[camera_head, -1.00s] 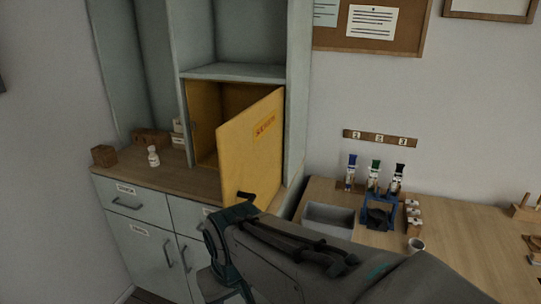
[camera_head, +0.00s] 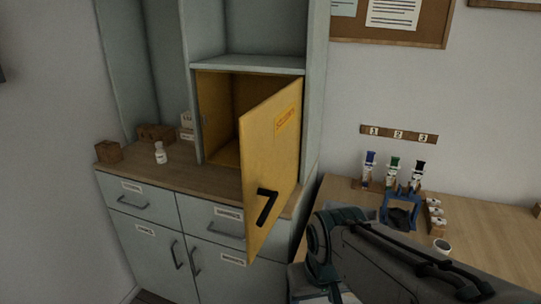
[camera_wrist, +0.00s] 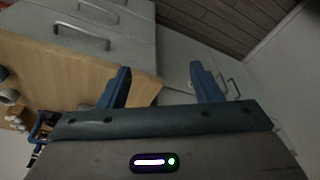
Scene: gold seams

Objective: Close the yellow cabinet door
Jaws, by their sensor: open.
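The yellow cabinet door (camera_head: 272,160) stands open in the head view, swung out toward me with its hinge side at the right of the yellow compartment (camera_head: 217,115). A black handle (camera_head: 266,206) sits low on the door's face. My arm reaches in at the lower right, to the right of the door and apart from it. My gripper's two blue fingers (camera_wrist: 160,86) show in the wrist view, spread apart with nothing between them. The fingertips are not clear in the head view. The door is not recognisable in the wrist view.
Grey drawers and doors with handles (camera_head: 215,233) lie below the wooden counter (camera_head: 170,179). A white bottle (camera_head: 160,153) and small boxes stand on the counter's left. At right, a wooden table (camera_head: 480,235) holds a blue rack (camera_head: 401,213), markers and a cup (camera_head: 441,246).

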